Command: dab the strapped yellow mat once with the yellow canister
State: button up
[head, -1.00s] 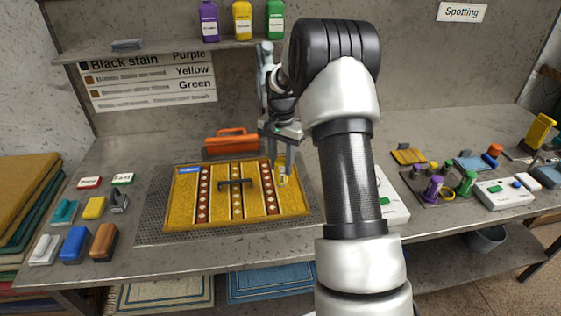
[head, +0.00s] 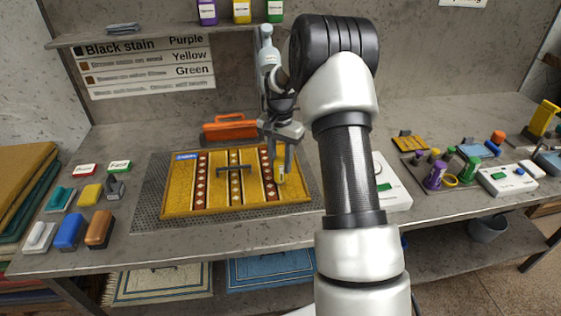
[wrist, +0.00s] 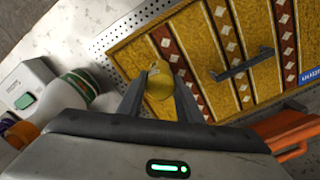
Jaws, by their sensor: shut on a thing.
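The yellow mat (head: 205,180), patterned with dark red bands and pale diamonds, lies on a perforated grey plate (head: 148,215). My gripper (head: 282,165) is shut on the yellow canister (head: 281,177) over the mat's right part. In the wrist view the canister (wrist: 160,80) sits between both fingers, with the mat (wrist: 210,50) beyond it. Whether the canister's lower end touches the mat cannot be told.
An orange toolbox-like case (head: 230,127) stands behind the mat. Brushes and blocks (head: 68,232) lie at the left. A white device with a green button (head: 390,190) and purple, green and yellow canisters (head: 436,175) are at the right. Bottles stand on the shelf above.

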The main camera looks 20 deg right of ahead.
jog(key=shift+f+b, duration=0.4)
jog(key=shift+f, duration=0.25)
dwell(1.4)
jog(key=shift+r+p, duration=2.2)
jog(key=shift+r, duration=1.35)
